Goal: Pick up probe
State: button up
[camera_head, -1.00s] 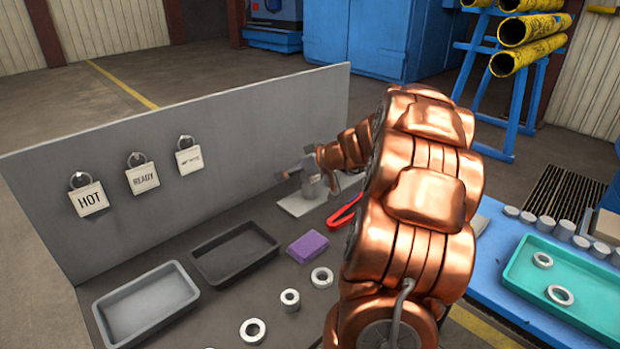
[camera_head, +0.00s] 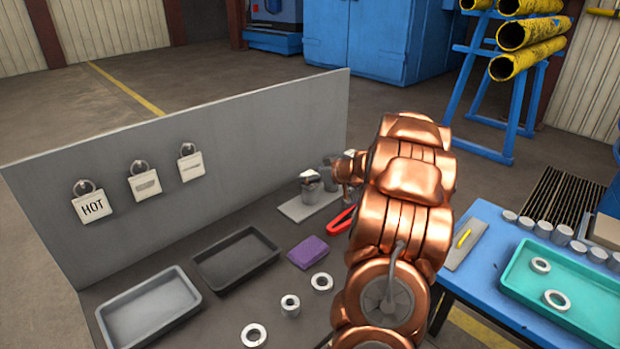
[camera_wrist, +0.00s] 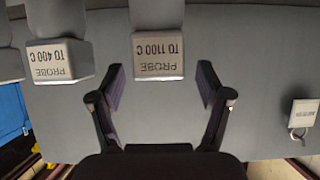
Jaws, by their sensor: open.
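In the wrist view, a grey block labelled "PROBE TO 1100 C" (camera_wrist: 159,55) appears upside down at the top middle. Another block, labelled "PROBE TO 400 C" (camera_wrist: 60,62), is at the left. My gripper (camera_wrist: 160,86) is open and empty, its two fingers spread below the 1100 C block in the picture. The gap to it is hard to judge. In the head view, two upright grey holders (camera_head: 310,187) stand on a light grey plate (camera_head: 297,210) near the panel. My arm hides most of my gripper there.
A grey panel (camera_head: 240,150) with hanging tags stands behind the bench. A red looped item (camera_head: 342,218), a purple block (camera_head: 308,252), metal rings (camera_head: 253,333) and two trays (camera_head: 160,311) lie nearby.

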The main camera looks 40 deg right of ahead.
jog(key=shift+x, duration=0.8)
jog(key=shift+c, duration=0.3)
jog(key=c, duration=1.3)
jog(key=shift+r, duration=0.15)
